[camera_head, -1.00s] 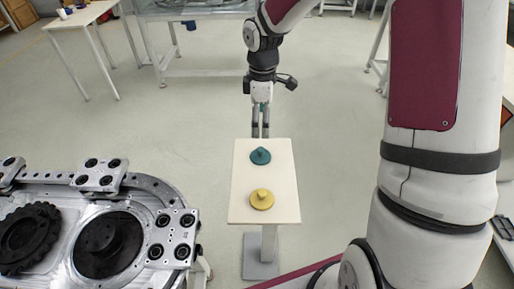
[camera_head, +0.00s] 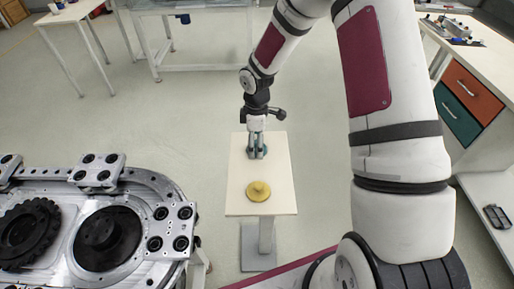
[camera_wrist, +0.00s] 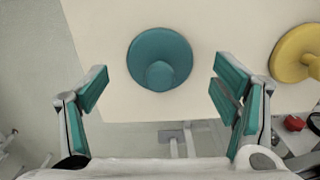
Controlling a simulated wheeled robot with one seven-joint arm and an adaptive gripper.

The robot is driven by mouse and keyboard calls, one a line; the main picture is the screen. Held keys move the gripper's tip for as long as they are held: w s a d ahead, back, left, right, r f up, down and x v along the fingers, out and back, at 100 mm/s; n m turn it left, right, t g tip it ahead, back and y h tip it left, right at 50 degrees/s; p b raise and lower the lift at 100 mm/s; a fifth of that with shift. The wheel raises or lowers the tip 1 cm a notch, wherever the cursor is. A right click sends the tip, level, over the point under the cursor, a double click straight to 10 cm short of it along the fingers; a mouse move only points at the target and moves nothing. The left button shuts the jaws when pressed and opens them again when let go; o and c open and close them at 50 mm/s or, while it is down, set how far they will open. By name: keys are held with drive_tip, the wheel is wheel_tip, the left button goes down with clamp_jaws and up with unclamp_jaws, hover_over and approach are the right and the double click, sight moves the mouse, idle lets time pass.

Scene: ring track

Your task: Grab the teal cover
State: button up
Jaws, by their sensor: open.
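The teal cover (camera_wrist: 160,52) is a round disc with a knob, lying on the small white table (camera_head: 240,205). In the wrist view it sits between and slightly beyond the two open fingers of my gripper (camera_wrist: 163,82), with a gap on each side. In the head view my gripper (camera_head: 257,153) points down over the far part of the table and hides most or all of the cover. Nothing is held.
A yellow cover (camera_head: 259,191) with a knob lies on the near part of the same table; it also shows at the right of the wrist view (camera_wrist: 292,52). A metal ring track (camera_head: 150,185) stands at left. A workbench with drawers (camera_head: 470,90) is at right.

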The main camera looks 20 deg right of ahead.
drive_tip(key=shift+f, duration=0.65)
drive_tip(key=c, duration=1.2)
drive_tip(key=shift+r, duration=0.1)
